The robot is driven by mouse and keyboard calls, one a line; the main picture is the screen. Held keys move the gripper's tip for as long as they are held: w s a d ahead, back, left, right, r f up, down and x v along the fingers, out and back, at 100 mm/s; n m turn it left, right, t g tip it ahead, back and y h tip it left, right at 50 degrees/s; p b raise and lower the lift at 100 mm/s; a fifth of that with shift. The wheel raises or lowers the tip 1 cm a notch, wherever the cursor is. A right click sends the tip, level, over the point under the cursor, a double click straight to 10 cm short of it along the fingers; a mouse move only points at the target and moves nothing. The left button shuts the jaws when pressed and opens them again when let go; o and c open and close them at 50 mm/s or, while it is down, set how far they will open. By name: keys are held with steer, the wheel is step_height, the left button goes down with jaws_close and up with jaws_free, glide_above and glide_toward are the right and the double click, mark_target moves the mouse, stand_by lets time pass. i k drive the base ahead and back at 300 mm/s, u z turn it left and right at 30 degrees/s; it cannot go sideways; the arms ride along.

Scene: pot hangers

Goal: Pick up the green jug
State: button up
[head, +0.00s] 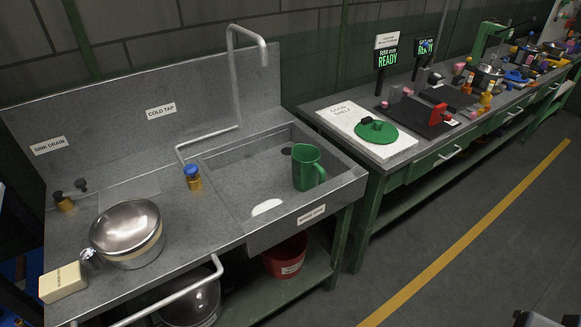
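The green jug (305,168) stands upright in the right part of the grey metal sink basin (240,175), near its right wall. Its handle is on the right side of the jug. Nothing is seen touching the jug apart from the basin. My gripper is not visible in the head view.
A bent tap pipe (235,85) rises behind the basin. A blue-topped brass fitting (192,177) and a steel bowl (125,227) are on the counter to the left. A green lid (376,132) lies on a white board to the right. A red bucket (285,258) stands below.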

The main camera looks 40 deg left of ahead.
mark_target(306, 159)
steer(key=u, duration=0.4)
steer(key=i, duration=0.6)
steer(key=u, duration=0.85)
steer(key=i, duration=0.75)
steer(key=u, duration=0.5)
